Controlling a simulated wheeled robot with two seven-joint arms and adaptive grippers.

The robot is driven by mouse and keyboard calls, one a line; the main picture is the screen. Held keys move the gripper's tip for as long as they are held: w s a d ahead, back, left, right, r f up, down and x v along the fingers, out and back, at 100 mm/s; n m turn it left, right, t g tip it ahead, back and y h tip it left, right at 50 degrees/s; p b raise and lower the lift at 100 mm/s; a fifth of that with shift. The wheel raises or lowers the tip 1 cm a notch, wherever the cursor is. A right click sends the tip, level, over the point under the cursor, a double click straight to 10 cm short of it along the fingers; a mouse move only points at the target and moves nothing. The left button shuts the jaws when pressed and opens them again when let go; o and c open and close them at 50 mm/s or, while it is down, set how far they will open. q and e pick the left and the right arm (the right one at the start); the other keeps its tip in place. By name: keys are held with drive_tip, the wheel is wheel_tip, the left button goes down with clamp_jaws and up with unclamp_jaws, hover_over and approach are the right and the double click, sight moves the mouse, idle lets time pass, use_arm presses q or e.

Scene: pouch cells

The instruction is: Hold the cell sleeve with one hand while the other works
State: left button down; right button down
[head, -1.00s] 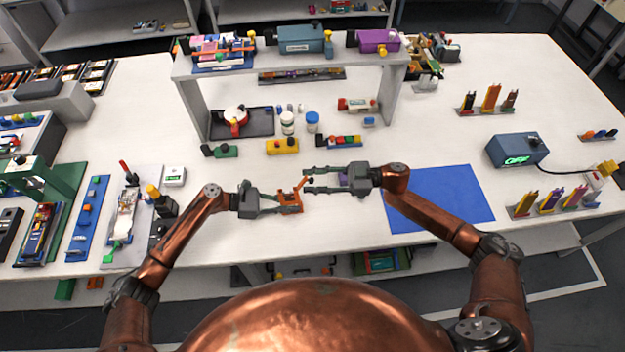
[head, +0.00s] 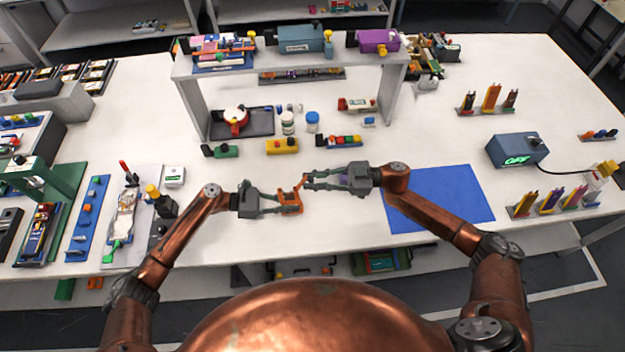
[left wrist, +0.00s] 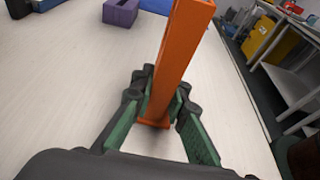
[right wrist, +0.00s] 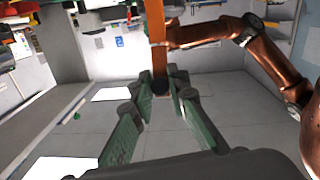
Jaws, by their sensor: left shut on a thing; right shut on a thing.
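The orange cell sleeve (head: 290,200) is held above the front middle of the table, its upper end slanting up to the right. My left gripper (head: 280,201) is shut on it; the left wrist view shows the sleeve (left wrist: 178,55) rising between the fingers. My right gripper (head: 308,181) is closed at the sleeve's upper end, its fingers coming from the right. In the right wrist view the orange sleeve (right wrist: 155,35) stands beyond the fingertips (right wrist: 160,88), with a small dark part between them. Whether that dark part belongs to the sleeve cannot be told.
A purple block (left wrist: 120,12) lies on the table, mostly hidden behind my right gripper in the head view. A blue mat (head: 445,200) lies clear to the right. A yellow block (head: 283,146) and a green one (head: 222,151) are behind. The front table edge is close.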

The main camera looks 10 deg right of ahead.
sight(304, 179)
drive_tip(key=shift+r+h, duration=0.2)
drive_tip(key=shift+h, duration=0.2)
drive_tip(key=a+r+h, duration=0.1)
drive_tip(key=h, duration=0.1)
drive_tip(key=shift+r+h, duration=0.1)
drive_tip(key=shift+h, duration=0.2)
drive_tip(key=shift+a+r+h, duration=0.35)
drive_tip(key=shift+a+h, duration=0.35)
drive_tip(key=shift+h, duration=0.5)
drive_tip(key=a+h, duration=0.1)
drive_tip(key=h, duration=0.1)
drive_tip(key=a+h, duration=0.1)
drive_tip(key=h, duration=0.2)
drive_tip(key=a+h, duration=0.2)
drive_tip(key=shift+n+h, duration=0.4)
drive_tip(key=h, duration=0.1)
drive_tip(key=a+h, duration=0.1)
drive_tip(key=shift+f+h, duration=0.35)
drive_tip(key=shift+h, duration=0.05)
drive_tip(key=h, duration=0.1)
drive_tip(key=a+h, duration=0.1)
drive_tip(key=shift+f+h, duration=0.3)
drive_tip(key=shift+f, duration=0.1)
drive_tip(key=shift+a+f+h, duration=0.3)
drive_tip(key=shift+f+h, duration=0.05)
drive_tip(key=shift+h, duration=0.55)
drive_tip(key=shift+a+f+h, duration=0.25)
drive_tip(key=shift+f+h, duration=0.1)
drive_tip(key=shift+h, duration=0.55)
